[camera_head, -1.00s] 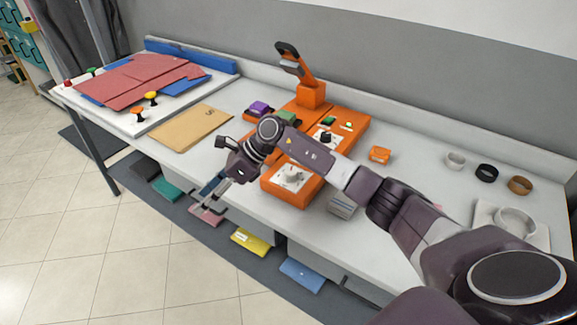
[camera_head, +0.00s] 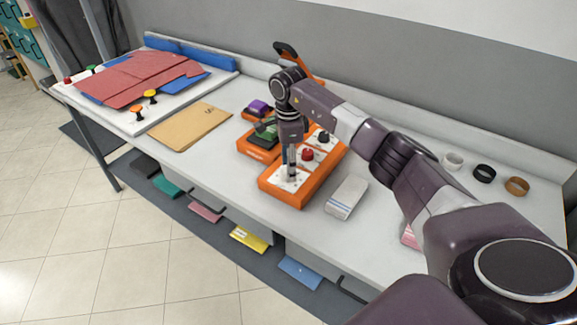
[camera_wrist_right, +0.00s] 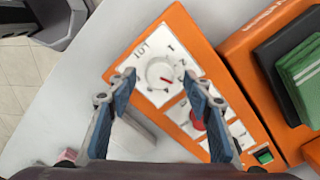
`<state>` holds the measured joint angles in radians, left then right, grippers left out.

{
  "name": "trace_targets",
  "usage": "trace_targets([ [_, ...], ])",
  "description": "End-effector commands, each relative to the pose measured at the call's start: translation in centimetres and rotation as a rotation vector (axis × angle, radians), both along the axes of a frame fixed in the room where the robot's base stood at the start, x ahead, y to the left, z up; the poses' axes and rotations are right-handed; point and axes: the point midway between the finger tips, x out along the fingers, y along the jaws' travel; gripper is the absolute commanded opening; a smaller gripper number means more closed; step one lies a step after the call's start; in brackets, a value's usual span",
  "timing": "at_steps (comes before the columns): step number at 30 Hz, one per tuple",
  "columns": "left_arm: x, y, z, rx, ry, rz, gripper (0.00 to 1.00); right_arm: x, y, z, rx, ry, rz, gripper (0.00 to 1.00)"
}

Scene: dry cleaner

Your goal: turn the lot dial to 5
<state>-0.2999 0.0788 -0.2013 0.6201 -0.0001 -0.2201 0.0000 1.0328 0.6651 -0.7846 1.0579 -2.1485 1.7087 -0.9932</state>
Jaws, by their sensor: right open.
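The lot dial (camera_wrist_right: 160,73) is a pale round knob with a red pointer mark on a white plate lettered LOT. The plate sits at one end of an orange control box (camera_head: 318,187). My right gripper (camera_head: 289,175) points down over this end of the box and hides most of the dial in the head view. In the right wrist view its blue-padded fingers (camera_wrist_right: 159,76) are open, one on each side of the dial, with nothing held. I cannot tell whether they touch it. My left gripper is out of view.
A tan folder (camera_head: 190,126) lies farther left.

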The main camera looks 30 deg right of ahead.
Motion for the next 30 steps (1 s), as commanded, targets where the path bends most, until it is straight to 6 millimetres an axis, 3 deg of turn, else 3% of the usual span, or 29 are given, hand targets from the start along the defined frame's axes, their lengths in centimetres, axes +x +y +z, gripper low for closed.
trace_targets([
  [6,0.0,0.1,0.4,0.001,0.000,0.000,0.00,0.0,0.0,-1.4,0.000,0.000,0.000,0.47],
  [13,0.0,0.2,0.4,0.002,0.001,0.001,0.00,0.0,0.0,-1.5,0.001,-0.001,0.000,0.45],
  [24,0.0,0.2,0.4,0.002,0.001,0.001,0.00,0.0,0.0,-1.4,0.001,-0.001,0.000,0.05],
  [30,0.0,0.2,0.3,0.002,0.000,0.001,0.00,0.0,0.0,-1.4,0.000,-0.002,-0.011,0.04],
])
